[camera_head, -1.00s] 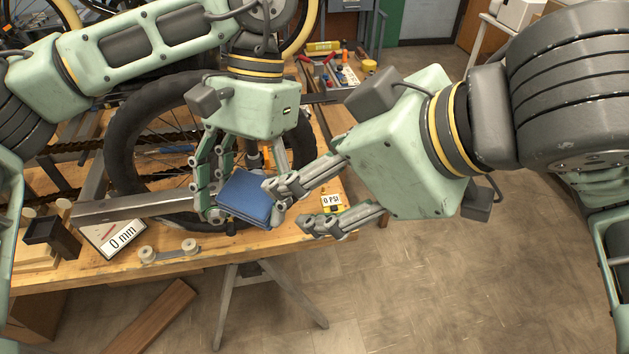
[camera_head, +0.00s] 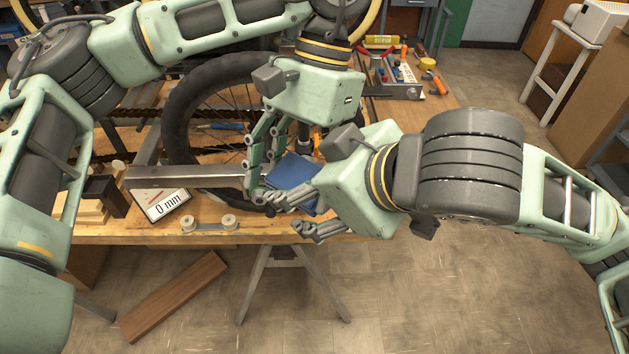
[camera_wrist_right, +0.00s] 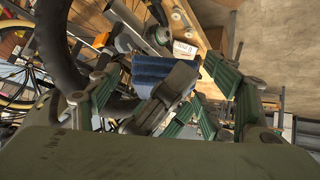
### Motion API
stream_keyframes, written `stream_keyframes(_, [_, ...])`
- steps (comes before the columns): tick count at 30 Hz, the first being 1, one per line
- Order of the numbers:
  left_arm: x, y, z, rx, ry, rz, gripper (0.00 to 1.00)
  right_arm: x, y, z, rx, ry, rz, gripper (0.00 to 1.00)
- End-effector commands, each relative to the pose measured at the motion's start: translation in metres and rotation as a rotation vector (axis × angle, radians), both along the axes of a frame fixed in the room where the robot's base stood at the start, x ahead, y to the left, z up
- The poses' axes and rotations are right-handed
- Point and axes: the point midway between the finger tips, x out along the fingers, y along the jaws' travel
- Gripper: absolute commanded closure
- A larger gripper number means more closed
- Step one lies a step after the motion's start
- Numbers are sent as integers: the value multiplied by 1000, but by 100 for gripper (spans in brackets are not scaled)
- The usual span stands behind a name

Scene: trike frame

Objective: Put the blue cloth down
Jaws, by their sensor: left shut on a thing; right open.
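The blue cloth (camera_head: 291,172) is a folded pad, seen in the head view near the front edge of the workbench, in front of the wheel. My left gripper (camera_head: 285,182) points down and is shut on the cloth, holding it above the bench. My right gripper (camera_head: 306,215) comes from the right with its fingers open beside the cloth's near side and partly covers it. In the right wrist view the cloth (camera_wrist_right: 152,72) shows between the open fingers; I cannot tell whether they touch it.
The workbench (camera_head: 110,238) carries a large wheel (camera_head: 180,105), a "0 mm" gauge (camera_head: 168,204) and a metal bar (camera_head: 185,178). A tool tray (camera_head: 400,75) lies at the back right. A wooden plank (camera_head: 172,296) is on the floor.

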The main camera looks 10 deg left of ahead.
Motion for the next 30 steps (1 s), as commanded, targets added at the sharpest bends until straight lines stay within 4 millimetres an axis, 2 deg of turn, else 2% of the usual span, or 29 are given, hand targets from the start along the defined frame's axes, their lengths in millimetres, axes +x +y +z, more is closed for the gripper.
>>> stream_keyframes(10, [0,0,0,0,0,0,82,2,2,-3,0,-1,-1,28])
stream_keyframes(26, [-1,0,0,0,2,-1,82,3,1,-2,-1,-1,-6,75])
stream_keyframes(27, [-1,0,0,1,3,-1,28,4,1,-2,-1,-2,-6,78])
stream_keyframes(30, [-1,0,0,0,2,-1,19,3,1,-2,-1,-1,-6,79])
